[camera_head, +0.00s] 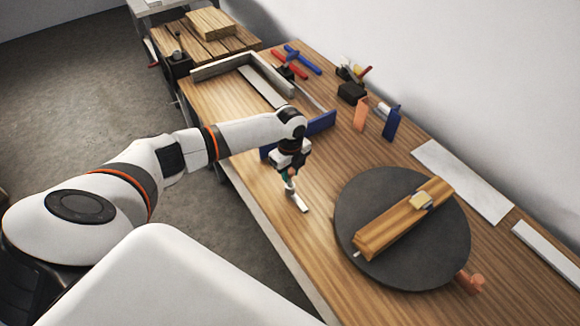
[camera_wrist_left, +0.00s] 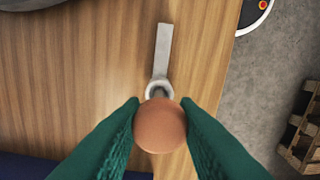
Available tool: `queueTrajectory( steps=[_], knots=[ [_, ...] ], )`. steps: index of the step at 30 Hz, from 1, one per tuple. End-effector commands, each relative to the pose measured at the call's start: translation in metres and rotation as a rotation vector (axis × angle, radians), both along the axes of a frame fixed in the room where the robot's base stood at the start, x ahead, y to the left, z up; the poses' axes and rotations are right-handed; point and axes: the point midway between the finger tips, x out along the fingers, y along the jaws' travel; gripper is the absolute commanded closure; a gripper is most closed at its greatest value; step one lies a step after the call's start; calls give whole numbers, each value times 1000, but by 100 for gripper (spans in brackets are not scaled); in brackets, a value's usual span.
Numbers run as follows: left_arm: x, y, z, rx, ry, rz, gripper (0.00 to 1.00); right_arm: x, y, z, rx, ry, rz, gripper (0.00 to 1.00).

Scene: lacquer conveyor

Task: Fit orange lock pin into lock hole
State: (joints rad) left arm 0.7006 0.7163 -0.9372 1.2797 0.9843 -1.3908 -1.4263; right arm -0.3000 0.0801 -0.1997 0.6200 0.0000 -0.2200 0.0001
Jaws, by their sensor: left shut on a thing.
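My left gripper (camera_head: 289,183) points down over the wooden table. In the left wrist view its two green fingers (camera_wrist_left: 160,127) are shut on a round orange-brown knob (camera_wrist_left: 160,126), which looks like the head of the orange lock pin. Below the knob is a grey ring (camera_wrist_left: 159,87) with a flat pale strip (camera_wrist_left: 163,50). The strip also shows under the gripper in the head view (camera_head: 299,203). Whether the pin sits in the ring, I cannot tell. A small orange piece (camera_head: 472,281) sits at the dark turntable's right front edge. No lock hole is clearly visible. My right gripper is not in view.
The round dark turntable (camera_head: 355,194) carries a long wooden piece (camera_head: 395,223) with a pale yellow block. A blue panel (camera_head: 318,123) stands behind the gripper. Table between gripper and turntable is clear.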

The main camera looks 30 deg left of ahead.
Motion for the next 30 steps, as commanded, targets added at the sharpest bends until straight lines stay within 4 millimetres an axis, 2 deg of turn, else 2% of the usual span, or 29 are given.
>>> queueTrajectory(
  steps=[30],
  knots=[
    [0,0,-27,0,0,0,98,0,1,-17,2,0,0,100]
  ],
)
